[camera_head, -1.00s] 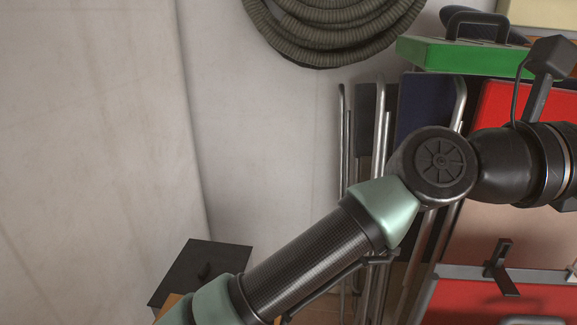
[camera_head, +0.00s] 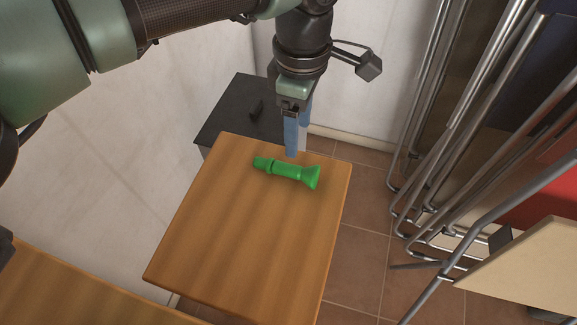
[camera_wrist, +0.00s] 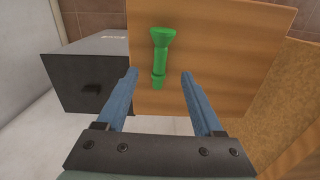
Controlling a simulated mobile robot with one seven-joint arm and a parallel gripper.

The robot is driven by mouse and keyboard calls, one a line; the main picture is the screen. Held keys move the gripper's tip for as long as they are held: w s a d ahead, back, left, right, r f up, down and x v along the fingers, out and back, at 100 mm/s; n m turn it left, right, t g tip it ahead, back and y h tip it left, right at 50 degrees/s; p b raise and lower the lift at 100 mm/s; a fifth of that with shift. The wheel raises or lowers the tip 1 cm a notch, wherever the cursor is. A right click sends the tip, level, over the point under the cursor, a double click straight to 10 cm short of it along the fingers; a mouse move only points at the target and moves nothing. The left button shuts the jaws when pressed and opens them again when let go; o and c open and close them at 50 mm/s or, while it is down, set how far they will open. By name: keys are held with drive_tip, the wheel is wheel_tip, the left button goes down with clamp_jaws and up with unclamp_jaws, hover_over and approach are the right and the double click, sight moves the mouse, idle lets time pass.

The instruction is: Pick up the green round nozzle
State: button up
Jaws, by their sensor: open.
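The green round nozzle (camera_head: 288,171) lies on its side on a wooden table (camera_head: 235,240), near the table's far edge. Its flared end points right in the head view. In the wrist view the nozzle (camera_wrist: 160,55) shows beyond the fingertips, flared end away from me. My gripper (camera_head: 296,152) points down with its blue fingers just behind and above the nozzle in the head view. In the wrist view my gripper (camera_wrist: 159,75) is open and empty, with the nozzle's narrow end lined up between the fingers. No contact shows.
A dark box (camera_head: 235,112) with a handle stands behind the table, against the wall. Folded metal-framed chairs (camera_head: 440,130) stand at the right. A light board (camera_head: 530,265) is at the lower right. Tiled floor (camera_head: 355,250) lies open between table and chairs.

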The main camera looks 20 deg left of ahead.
sight(301, 170)
drive_tip(key=f, duration=0.3)
drive_tip(key=f+b, duration=0.1)
drive_tip(key=f, duration=0.3)
drive_tip(key=d+f+b, duration=0.1)
drive_tip(key=f, duration=0.3)
drive_tip(key=shift+s, duration=0.1)
drive_tip(key=shift+r, duration=0.1)
clamp_jaws()
